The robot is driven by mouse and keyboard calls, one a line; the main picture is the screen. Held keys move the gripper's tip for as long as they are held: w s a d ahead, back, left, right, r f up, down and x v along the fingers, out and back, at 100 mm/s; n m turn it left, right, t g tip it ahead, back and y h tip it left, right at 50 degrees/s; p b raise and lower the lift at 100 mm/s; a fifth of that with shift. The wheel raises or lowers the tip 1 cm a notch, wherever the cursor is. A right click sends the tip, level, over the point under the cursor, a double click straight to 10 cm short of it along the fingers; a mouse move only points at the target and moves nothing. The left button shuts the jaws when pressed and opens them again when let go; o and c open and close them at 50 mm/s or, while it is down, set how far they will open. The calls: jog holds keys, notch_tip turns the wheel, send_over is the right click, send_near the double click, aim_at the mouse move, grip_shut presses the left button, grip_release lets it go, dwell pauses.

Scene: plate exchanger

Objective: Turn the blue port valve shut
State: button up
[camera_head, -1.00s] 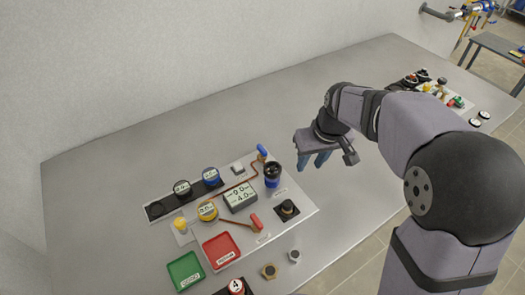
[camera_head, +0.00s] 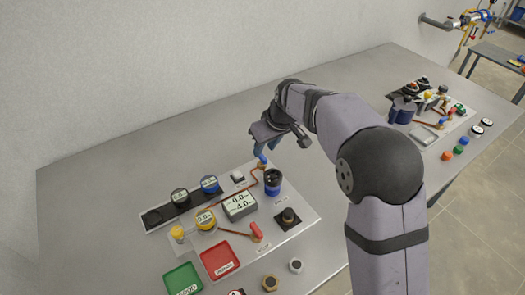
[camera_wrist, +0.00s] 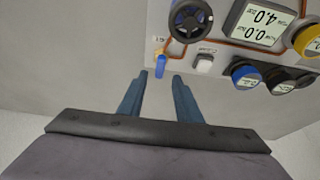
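The blue port valve (camera_head: 262,161) is a small blue lever on a brass-coloured body, at the back edge of the white panel (camera_head: 303,222). It also shows in the wrist view (camera_wrist: 160,66), just beyond my fingertips and slightly right of the left finger. My gripper (camera_head: 266,150) is above and behind the valve in the head view, pointing down. In the wrist view my gripper (camera_wrist: 160,76) has its two blue fingers apart with nothing between them. It does not appear to touch the lever. Part of the valve is close to the fingers in the head view.
A black-topped blue pump (camera_head: 272,182) stands beside the valve. A display (camera_head: 240,205), round gauges (camera_head: 209,184), a white button (camera_head: 237,177) and a red lever (camera_head: 256,230) are nearby. Red (camera_head: 219,258) and green (camera_head: 183,281) trays lie in front. The table behind the panel is bare.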

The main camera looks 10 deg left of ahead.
aim_at(262, 156)
jog(key=shift+p+x, duration=0.4)
jog(key=shift+x, duration=1.7)
grip_shut()
